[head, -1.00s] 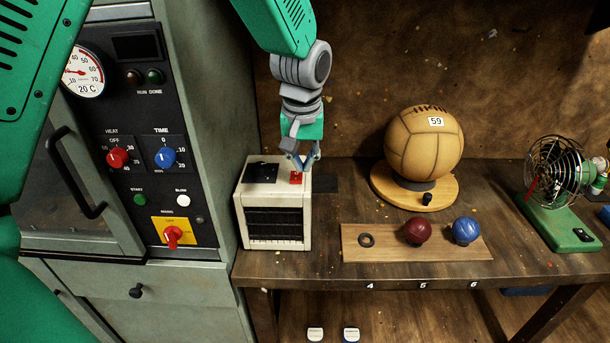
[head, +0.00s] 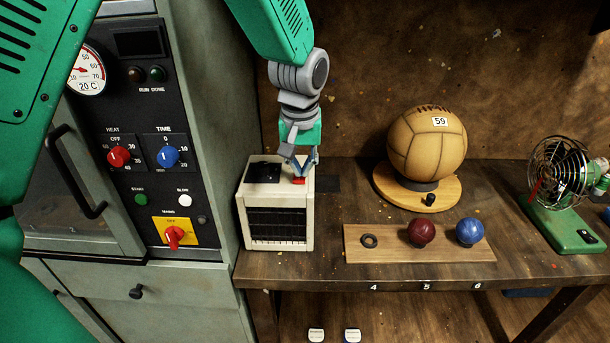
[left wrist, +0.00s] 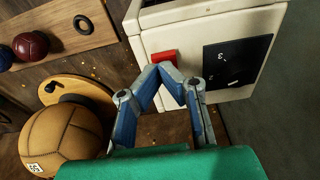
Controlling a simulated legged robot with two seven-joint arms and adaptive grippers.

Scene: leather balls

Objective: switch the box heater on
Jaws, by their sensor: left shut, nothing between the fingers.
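The box heater (head: 240,218) is a cream box with a dark front grille, standing at the left end of the bench. A red switch (head: 299,182) and a black panel (head: 263,172) are on its top. My left gripper (head: 300,177) is shut and empty, pointing down with its fingertips at the red switch and partly covering it. In the left wrist view the closed fingertips (left wrist: 171,74) overlap the near end of the red switch (left wrist: 163,58); whether they touch it I cannot tell for certain. My right gripper is not in view.
A control cabinet (head: 210,120) stands close left of the heater. Bare bench lies between heater and board.

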